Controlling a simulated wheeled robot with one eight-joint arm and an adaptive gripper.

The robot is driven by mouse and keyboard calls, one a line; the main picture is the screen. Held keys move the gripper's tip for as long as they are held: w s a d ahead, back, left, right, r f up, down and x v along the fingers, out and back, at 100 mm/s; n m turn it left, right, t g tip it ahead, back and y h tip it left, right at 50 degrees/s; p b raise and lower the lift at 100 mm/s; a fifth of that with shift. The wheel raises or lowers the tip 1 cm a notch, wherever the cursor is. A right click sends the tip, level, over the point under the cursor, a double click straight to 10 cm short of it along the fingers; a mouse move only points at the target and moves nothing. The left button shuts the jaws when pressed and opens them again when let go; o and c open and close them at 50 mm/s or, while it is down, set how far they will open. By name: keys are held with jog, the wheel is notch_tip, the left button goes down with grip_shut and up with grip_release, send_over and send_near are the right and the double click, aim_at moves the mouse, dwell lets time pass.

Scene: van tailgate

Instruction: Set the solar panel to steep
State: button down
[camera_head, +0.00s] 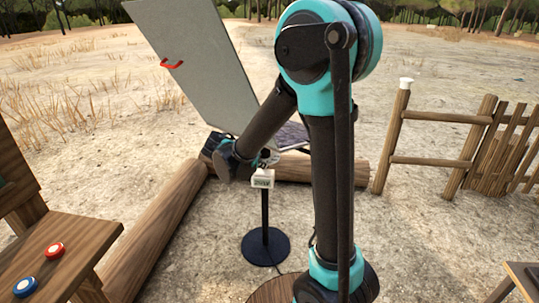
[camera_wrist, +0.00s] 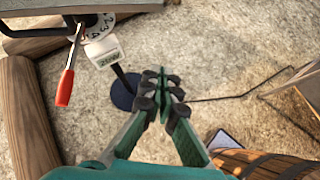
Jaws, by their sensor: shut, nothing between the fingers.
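A large grey tilted panel (camera_head: 190,60) with a small red handle (camera_head: 172,64) stands behind my arm in the head view; I take it for the solar panel but cannot tell its angle setting. In the wrist view a metal lever with a red grip (camera_wrist: 65,88) hangs beside a white numbered dial (camera_wrist: 103,24) at the upper left.
The stand's round black base (camera_head: 265,247) is on sandy ground. Logs (camera_head: 155,225) edge the area. A wooden bench (camera_head: 65,245) with a red and a blue disc is at left; a wooden fence (camera_head: 430,160) is at right.

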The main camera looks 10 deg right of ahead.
jog(key=w+d+f+n, duration=0.2)
jog(key=w+d+f, duration=0.25)
jog(key=w, duration=0.35)
jog(key=shift+w+r+t+h, duration=0.1)
jog(key=shift+r+t+h, duration=0.3)
jog(key=shift+r, duration=1.45)
jog(key=shift+r, duration=0.1)
